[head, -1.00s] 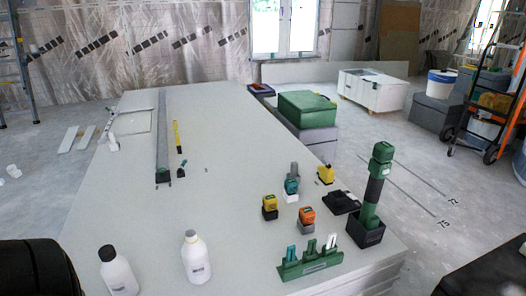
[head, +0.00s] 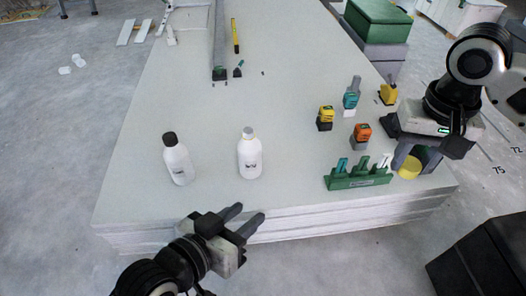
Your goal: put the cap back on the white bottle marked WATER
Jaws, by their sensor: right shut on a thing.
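Two white bottles stand upright on the pale panel stack. The left bottle (head: 178,163) has a black cap. The right bottle (head: 249,158) has a narrow pale yellowish-grey top, and I cannot tell whether this is a bare neck. The labels are too small to read. My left gripper (head: 242,219) is open and empty, in front of the stack's near edge, below the right bottle. My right gripper (head: 411,163) is at the right, shut on a yellow round thing (head: 410,168) that may be the cap, near the stack's right edge.
A green rack (head: 357,181) with several upright pieces stands left of my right gripper. Orange (head: 362,132), yellow (head: 325,114) and teal (head: 351,100) small items stand behind it. The panel (head: 290,90) between is clear.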

